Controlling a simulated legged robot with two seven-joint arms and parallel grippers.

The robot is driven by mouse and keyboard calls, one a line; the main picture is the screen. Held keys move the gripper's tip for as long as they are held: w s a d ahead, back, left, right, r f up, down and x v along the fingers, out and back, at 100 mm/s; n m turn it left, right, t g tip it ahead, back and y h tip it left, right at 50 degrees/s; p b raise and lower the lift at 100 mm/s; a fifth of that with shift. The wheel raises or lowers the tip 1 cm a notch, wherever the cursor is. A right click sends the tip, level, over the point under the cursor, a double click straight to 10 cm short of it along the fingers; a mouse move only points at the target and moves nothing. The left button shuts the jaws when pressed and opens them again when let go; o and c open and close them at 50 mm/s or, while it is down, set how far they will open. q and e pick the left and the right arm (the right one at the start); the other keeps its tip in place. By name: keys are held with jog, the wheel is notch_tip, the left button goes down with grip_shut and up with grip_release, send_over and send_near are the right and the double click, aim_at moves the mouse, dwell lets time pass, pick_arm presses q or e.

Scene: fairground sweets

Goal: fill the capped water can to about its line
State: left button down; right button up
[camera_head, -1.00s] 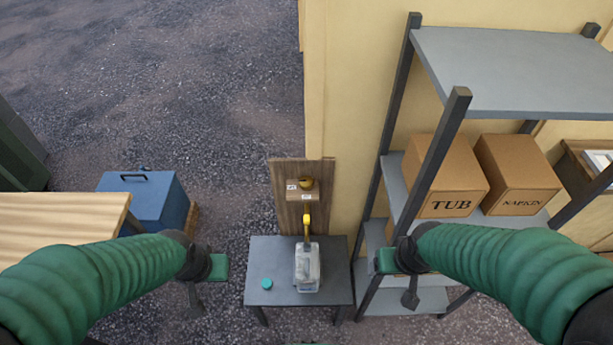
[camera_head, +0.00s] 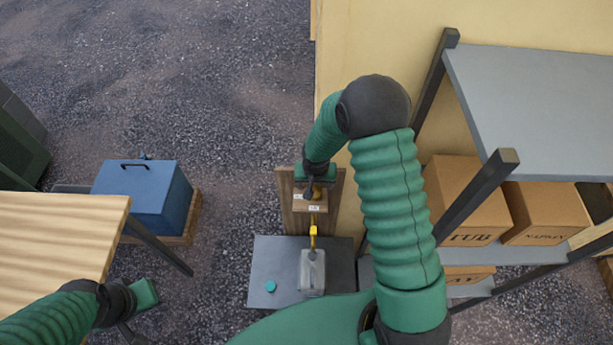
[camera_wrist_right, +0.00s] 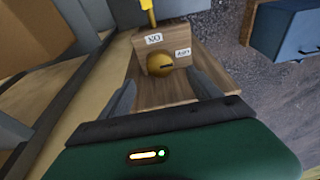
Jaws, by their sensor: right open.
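The translucent grey water can (camera_head: 312,274) stands on a small dark table (camera_head: 268,258) under a yellow spout (camera_head: 313,236). A teal cap (camera_head: 270,286) lies on the table to the can's left. A wooden board stands behind it, bearing a wooden block with white labels and a round yellow knob (camera_wrist_right: 160,64). My right gripper (camera_head: 314,190) is at this block; in the right wrist view its open, empty fingers (camera_wrist_right: 165,85) lie either side of the knob. I cannot tell whether they touch it. The label words are unclear. My left gripper (camera_head: 142,296) is low at the left, its jaws unclear.
A metal shelf (camera_head: 540,90) with cardboard boxes (camera_head: 465,205) stands at the right, close to my right arm. A blue cooler (camera_head: 143,198) sits at the left behind a pale wooden table (camera_head: 60,235). A yellow wall rises behind.

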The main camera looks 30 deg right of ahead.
aim_at(316, 190)
jog(key=f+b, duration=0.1)
jog(key=a+f+b, duration=0.1)
jog(key=f, duration=0.1)
jog(key=shift+w+f+b, duration=0.15)
jog(key=shift+f+b, duration=0.1)
jog(key=shift+b, duration=0.05)
jog(key=f+b, duration=0.1)
jog(key=d+f+b, duration=0.1)
jog(key=f, duration=0.1)
jog(key=w+d+f+b, duration=0.1)
jog(key=f, duration=0.1)
jog(key=shift+w+d, duration=0.1)
jog(key=shift+d, duration=0.15)
jog(key=shift+d+f, duration=0.15)
jog(key=shift+d, duration=0.05)
jog(key=shift+a, duration=0.8)
jog(key=shift+a+r, duration=0.1)
jog(key=shift+r, duration=0.1)
jog(key=shift+c, duration=0.8)
jog(key=shift+d+f, duration=0.15)
jog(key=shift+d, duration=0.45)
jog(key=c, duration=1)
jog(key=shift+c, duration=1.1)
jog(key=shift+a, duration=0.25)
jog(key=shift+c, duration=0.3)
pick_arm(q)
notch_tip(316, 190, down, 7)
jog(key=a, duration=0.1)
jog(key=shift+r, duration=0.15)
jog(key=shift+s, duration=0.15)
